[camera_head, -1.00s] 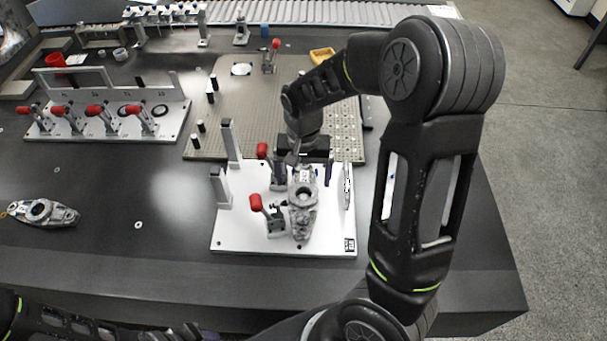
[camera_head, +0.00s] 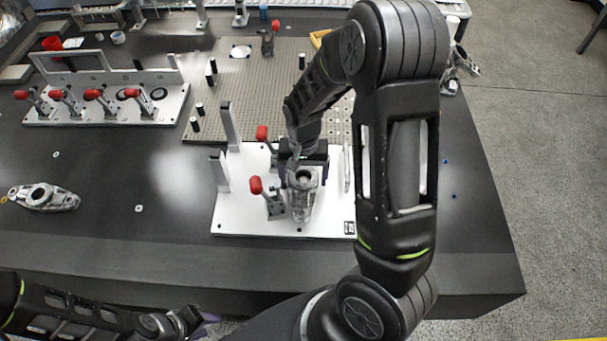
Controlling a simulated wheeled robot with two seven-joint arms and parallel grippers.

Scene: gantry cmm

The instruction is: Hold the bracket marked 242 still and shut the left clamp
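A grey cast bracket (camera_head: 302,204) lies on the white fixture plate (camera_head: 240,222); its number is not readable here. Two toggle clamps with raised red handles stand along its left side, the nearer clamp (camera_head: 256,185) and the farther clamp (camera_head: 262,133). My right gripper (camera_head: 304,178) points down over the bracket's far part. Its purple-edged fingers are apart, one on each side of the bracket, and I see no clear grip on it. My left gripper (camera_head: 208,319) is low at the bottom edge, away from the plate; its fingers are mostly hidden.
Grey upright posts (camera_head: 230,125) stand at the plate's left side. A rack with several red-handled clamps (camera_head: 110,108) is at the left. Another bracket (camera_head: 45,197) lies on the dark table at far left. A perforated plate (camera_head: 235,90) lies behind. The table's left front is clear.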

